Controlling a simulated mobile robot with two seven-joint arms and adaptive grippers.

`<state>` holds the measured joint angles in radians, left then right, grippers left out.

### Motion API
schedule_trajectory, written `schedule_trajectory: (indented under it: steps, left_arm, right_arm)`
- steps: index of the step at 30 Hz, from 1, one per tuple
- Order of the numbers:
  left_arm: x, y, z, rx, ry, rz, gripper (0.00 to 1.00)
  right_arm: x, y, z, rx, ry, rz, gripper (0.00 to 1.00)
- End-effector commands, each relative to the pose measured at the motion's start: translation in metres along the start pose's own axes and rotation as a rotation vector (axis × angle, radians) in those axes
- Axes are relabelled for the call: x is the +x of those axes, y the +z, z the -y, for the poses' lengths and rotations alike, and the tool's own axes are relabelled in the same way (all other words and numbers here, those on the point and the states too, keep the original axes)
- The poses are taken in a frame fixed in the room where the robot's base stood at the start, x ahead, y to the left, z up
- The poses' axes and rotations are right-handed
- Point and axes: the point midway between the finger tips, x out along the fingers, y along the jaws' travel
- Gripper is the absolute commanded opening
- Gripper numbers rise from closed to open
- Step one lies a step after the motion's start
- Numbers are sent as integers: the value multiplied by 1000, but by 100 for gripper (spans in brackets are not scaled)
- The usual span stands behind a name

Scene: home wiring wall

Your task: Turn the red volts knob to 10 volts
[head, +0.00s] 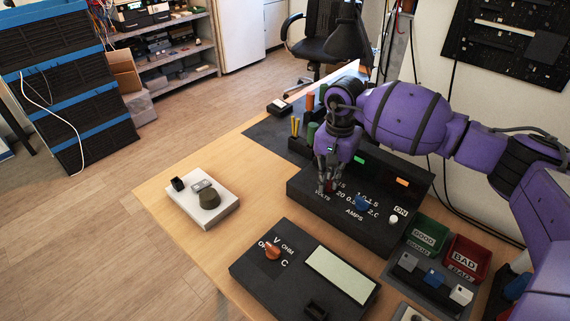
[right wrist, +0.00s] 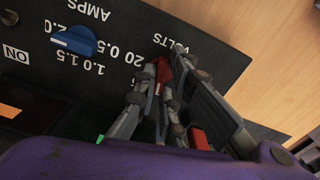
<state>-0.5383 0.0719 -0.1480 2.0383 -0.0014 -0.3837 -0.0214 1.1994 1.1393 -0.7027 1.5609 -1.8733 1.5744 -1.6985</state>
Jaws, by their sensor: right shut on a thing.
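The power supply (head: 370,218) is a black box on the table with VOLTS and AMPS labels. Its red volts knob (right wrist: 163,70) shows in the right wrist view between the fingers; in the head view it is mostly covered by the fingers. My right gripper (head: 328,186) comes down from above and is shut on the red knob. It also shows in the right wrist view (right wrist: 168,75). The fingers hide most of the volts scale, so I cannot tell the knob's setting. The blue amps knob (head: 362,203) sits to the right. My left gripper is not in view.
A black multimeter (head: 255,268) with an orange knob lies in front. A white box (head: 190,212) with a dark knob stands left. Green (head: 430,232) and red (head: 468,255) bins stand right of the supply. Bare table lies between the white box and the supply.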

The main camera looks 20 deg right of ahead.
Motion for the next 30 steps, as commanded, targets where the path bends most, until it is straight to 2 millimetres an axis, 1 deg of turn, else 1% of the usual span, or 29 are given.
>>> schedule_trajectory:
  steps: [10,19,30]
  left_arm:
    - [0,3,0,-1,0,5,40]
    - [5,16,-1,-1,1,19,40]
    - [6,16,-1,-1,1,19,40]
  right_arm:
    - [2,0,-1,-8,2,2,0]
    - [3,0,-1,-158,3,2,0]
    - [2,1,-1,-182,2,3,0]
